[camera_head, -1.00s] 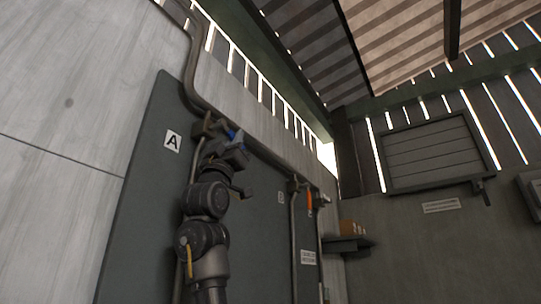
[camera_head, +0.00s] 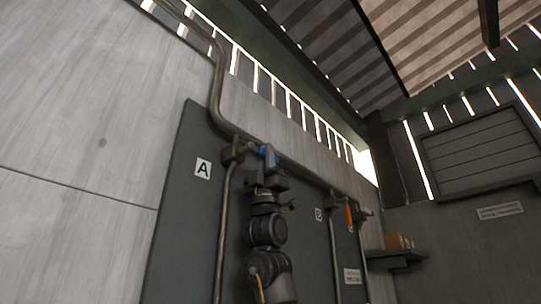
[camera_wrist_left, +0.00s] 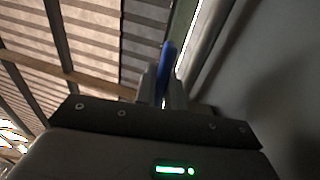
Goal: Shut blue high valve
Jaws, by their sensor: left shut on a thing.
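The blue valve handle (camera_head: 262,153) is high on the wall panel, beside the pipe and to the right of the "A" label (camera_head: 203,168). In the left wrist view the blue handle (camera_wrist_left: 166,62) stands between the two fingers. My left gripper (camera_head: 268,165) has come up from below and is shut on the blue handle. The gripper also shows in the wrist view (camera_wrist_left: 163,90). The gripper hides part of the handle and the valve body. My right gripper is not in view.
A grey pipe (camera_head: 216,90) runs down the wall and along the top of the panel (camera_head: 180,230). An orange valve handle (camera_head: 349,216) is farther right, near a second label. A shelf with a box (camera_head: 397,241) is at the right.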

